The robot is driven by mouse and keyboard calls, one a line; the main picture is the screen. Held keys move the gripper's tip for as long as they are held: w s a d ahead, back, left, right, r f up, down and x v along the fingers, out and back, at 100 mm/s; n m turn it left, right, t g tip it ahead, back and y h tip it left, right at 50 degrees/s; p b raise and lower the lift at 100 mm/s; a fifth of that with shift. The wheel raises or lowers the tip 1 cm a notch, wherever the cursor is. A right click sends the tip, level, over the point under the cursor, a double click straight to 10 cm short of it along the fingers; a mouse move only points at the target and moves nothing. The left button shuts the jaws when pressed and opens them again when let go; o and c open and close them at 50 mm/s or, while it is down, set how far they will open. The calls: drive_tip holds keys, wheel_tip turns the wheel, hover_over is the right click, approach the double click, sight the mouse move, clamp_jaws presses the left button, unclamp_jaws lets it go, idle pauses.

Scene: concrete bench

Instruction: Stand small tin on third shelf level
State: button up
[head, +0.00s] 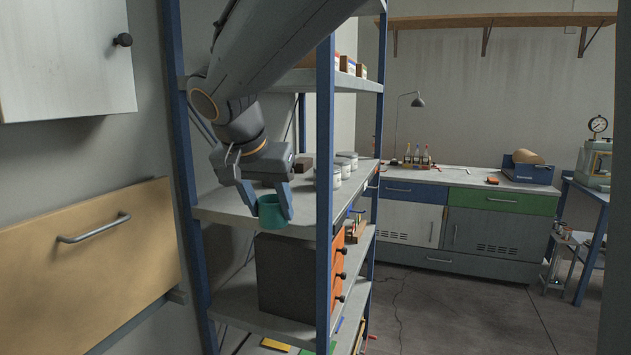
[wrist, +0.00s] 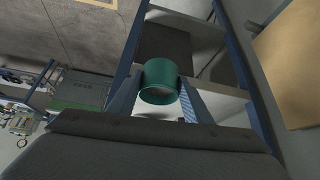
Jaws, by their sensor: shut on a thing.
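The small tin (head: 271,211) is a green, open-topped cylinder. My gripper (head: 268,207) is shut on it, one finger on each side. In the head view the tin hangs by the near edge of a grey shelf board (head: 225,205) of the blue-posted rack; whether it touches the board I cannot tell. In the wrist view the tin (wrist: 159,82) sits between the two fingers (wrist: 158,95), its round opening facing the camera.
White-lidded jars (head: 346,161) and a dark block (head: 303,164) stand farther along that board. A blue post (head: 325,200) rises just right of my gripper. A dark cabinet with orange drawers (head: 290,275) stands on the board below. A drawer front (head: 110,235) is at left.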

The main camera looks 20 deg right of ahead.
drive_tip(key=w+d+p, duration=0.2)
drive_tip(key=w+d, duration=0.1)
drive_tip(key=w, duration=0.2)
drive_tip(key=w+d+p, duration=0.1)
drive_tip(key=w+d, duration=0.1)
drive_tip(key=w, duration=0.3)
drive_tip(key=w+d+p, duration=0.2)
drive_tip(key=w+d, duration=0.1)
drive_tip(key=w, duration=0.2)
drive_tip(key=shift+w+d+r+p, duration=0.1)
drive_tip(key=shift+w+d+p, duration=0.1)
drive_tip(key=shift+d+p, duration=0.15)
drive_tip(key=shift+f+p, duration=0.8)
drive_tip(key=shift+f, duration=0.95)
drive_tip(key=shift+f+b, duration=0.2)
drive_tip(key=shift+b, duration=0.1)
drive_tip(key=o, duration=1.2)
drive_tip(key=shift+r, duration=0.2)
drive_tip(key=b+v, duration=0.2)
drive_tip(key=v, duration=1)
